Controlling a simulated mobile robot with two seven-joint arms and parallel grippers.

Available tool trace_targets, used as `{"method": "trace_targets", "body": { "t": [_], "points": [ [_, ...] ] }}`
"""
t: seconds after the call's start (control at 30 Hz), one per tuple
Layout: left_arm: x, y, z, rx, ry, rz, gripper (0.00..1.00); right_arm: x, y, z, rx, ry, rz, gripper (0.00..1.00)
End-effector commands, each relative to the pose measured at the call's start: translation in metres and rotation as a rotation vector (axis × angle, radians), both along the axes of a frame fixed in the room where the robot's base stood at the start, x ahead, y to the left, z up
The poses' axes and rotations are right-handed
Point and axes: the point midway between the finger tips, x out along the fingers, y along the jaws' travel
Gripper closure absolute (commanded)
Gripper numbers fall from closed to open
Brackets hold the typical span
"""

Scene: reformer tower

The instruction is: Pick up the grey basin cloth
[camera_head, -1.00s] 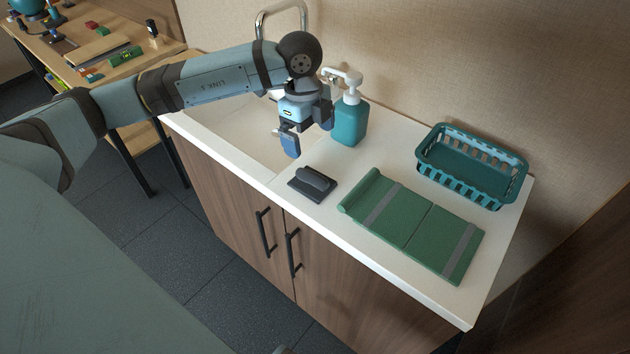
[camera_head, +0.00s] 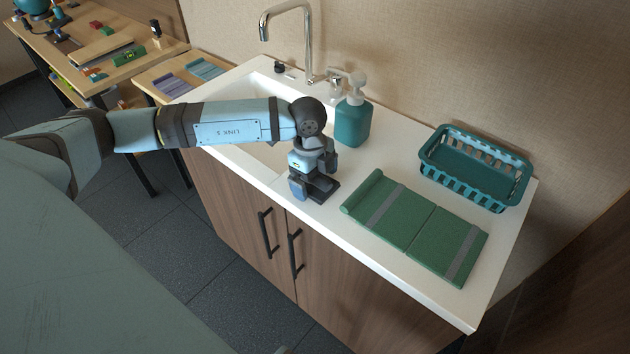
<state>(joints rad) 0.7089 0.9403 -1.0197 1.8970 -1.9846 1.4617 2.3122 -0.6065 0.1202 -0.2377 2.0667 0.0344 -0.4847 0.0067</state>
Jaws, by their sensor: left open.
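The grey basin cloth (camera_head: 327,192) is a small dark folded piece on the white counter, between the sink and a green folded mat. My left gripper (camera_head: 313,186) is right over it, pointing down, with its jaws open. The gripper hides most of the cloth; only its right and front part shows. I cannot tell whether the fingers touch it. My right gripper is not in view.
A teal soap bottle (camera_head: 353,122) stands just behind my left gripper. The green mat (camera_head: 416,226) lies to the right, with a teal basket (camera_head: 475,167) behind it. The sink (camera_head: 262,150) and its tall faucet (camera_head: 309,42) are to the left and back.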

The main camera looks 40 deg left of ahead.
Motion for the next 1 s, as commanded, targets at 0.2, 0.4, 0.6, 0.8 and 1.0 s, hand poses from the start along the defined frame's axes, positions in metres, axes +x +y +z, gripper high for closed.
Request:
{"method": "trace_targets", "body": {
  "t": [0.2, 0.4, 0.6, 0.8, 1.0],
  "points": [
    [0.0002, 0.0, 0.0006, 0.0, -0.001, 0.0, 0.0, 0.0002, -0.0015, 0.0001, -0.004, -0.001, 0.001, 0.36],
    [0.0002, -0.0002, -0.0009, -0.001, -0.001, 0.0, 0.0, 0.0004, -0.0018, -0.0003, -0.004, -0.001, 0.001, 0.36],
    [0.0003, -0.0002, -0.0035, -0.001, -0.001, 0.0, 0.0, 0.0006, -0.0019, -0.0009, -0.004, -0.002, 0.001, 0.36],
    [0.0003, -0.0002, -0.0032, -0.001, -0.001, 0.0, 0.44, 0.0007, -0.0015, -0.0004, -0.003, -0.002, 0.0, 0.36],
    [0.0003, -0.0001, -0.0031, -0.001, -0.001, 0.0, 0.44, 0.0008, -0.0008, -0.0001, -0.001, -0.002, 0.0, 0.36]
  ]
}}
